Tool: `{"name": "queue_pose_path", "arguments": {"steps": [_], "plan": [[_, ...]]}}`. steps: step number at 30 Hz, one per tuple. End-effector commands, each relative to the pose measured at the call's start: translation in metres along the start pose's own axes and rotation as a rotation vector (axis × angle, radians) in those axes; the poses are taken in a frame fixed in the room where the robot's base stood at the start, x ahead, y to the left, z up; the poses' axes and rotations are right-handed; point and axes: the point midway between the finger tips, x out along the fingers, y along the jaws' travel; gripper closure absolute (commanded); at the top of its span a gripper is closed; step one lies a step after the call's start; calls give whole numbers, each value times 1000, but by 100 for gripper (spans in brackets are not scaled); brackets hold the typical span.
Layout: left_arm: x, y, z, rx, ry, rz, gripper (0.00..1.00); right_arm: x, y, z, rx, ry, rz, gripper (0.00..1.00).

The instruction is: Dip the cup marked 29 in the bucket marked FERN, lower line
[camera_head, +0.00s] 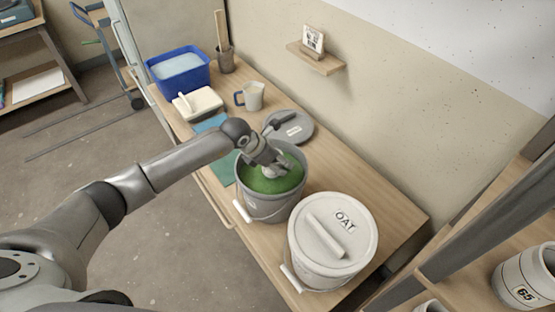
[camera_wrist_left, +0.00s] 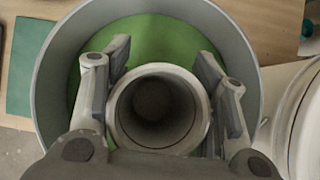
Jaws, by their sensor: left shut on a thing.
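An open grey bucket (camera_head: 270,208) of green glaze (camera_head: 262,183) stands on the bench; I cannot read a name on it. My left gripper (camera_head: 272,168) reaches down inside its rim, shut on a pale cup (camera_head: 271,172). In the left wrist view, the fingers of the left gripper (camera_wrist_left: 160,58) hold both sides of the cup (camera_wrist_left: 157,108). I look into its empty-looking, open mouth, with green glaze (camera_wrist_left: 150,40) behind it. The cup's number and the glaze lines are not visible. I cannot tell whether the cup's base touches the glaze. My right gripper is not in view.
A lidded white bucket marked OAT (camera_head: 333,243) stands close on the right. A grey lid (camera_head: 289,128) lies behind the open bucket. A mug (camera_head: 250,96), a blue tub (camera_head: 178,73) and a pale block (camera_head: 197,104) stand farther back. A shelf holds a cup marked 65 (camera_head: 524,280).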

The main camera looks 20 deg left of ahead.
Motion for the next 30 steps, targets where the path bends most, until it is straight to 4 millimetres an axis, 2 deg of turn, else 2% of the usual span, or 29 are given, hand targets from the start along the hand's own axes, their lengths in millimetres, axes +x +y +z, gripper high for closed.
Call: {"name": "queue_pose_path", "arguments": {"steps": [8, 17, 30], "plan": [[21, 0, -13, 0, -1, 0, 76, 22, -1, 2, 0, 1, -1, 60], [28, 0, -18, 0, -1, 0, 76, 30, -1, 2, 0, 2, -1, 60], [28, 0, -18, 0, -1, 0, 76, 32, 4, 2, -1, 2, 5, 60]]}}
